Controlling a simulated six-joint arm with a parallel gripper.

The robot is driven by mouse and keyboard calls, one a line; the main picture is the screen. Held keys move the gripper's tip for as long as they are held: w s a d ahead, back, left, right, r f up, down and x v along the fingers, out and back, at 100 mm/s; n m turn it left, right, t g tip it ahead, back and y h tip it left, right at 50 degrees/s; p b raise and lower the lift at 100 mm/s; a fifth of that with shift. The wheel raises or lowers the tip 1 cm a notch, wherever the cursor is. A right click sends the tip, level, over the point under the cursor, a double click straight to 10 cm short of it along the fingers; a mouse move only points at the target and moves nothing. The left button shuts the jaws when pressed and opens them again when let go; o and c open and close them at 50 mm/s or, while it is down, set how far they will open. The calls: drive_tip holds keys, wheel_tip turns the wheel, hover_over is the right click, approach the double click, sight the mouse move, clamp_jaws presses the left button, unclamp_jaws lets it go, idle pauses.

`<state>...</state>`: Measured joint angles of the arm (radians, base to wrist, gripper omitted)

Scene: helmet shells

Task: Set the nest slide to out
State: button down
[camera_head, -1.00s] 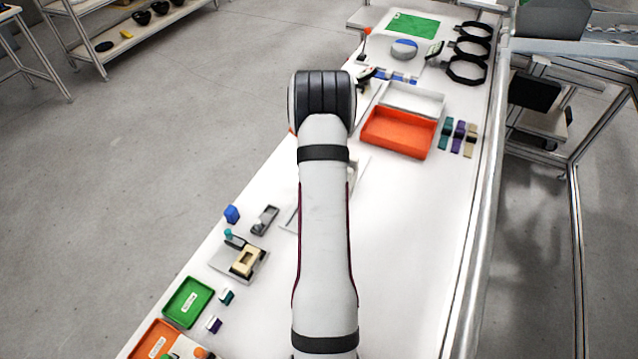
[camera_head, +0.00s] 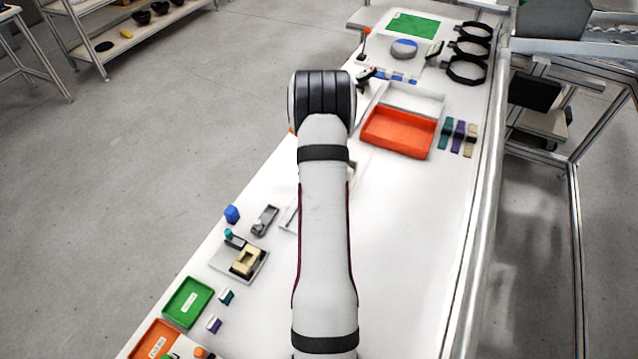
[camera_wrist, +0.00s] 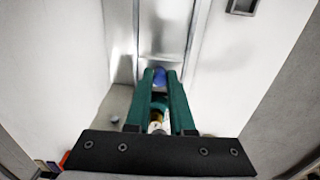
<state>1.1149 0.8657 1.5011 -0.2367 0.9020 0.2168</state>
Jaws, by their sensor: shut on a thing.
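In the wrist view my gripper (camera_wrist: 160,73), with two teal fingers, is shut on a small blue knob (camera_wrist: 160,78). The knob shows between the fingertips, in front of a shiny metal track (camera_wrist: 168,38) that runs away from me between pale panels. The knob seems to belong to the nest slide, but the fingers hide its base, and I cannot tell how far out the slide stands. Something white and yellowish shows between the fingers nearer the palm. In the head view my own arm hides my gripper and the knob.
On the white bench, an orange tray (camera_head: 398,134) and a white tray (camera_head: 414,99) stand behind right. A beige block fixture (camera_head: 246,262), a green tray (camera_head: 188,302) and small blocks lie front left. Dark rings (camera_head: 467,69) are at the far right.

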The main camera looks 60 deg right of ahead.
idle(0.4)
drive_tip(key=a, duration=0.9)
drive_tip(key=c, duration=0.8)
unclamp_jaws()
drive_tip(key=shift+o, duration=0.2)
wheel_tip(320, 180, up, 16)
drive_tip(key=shift+f, duration=0.1)
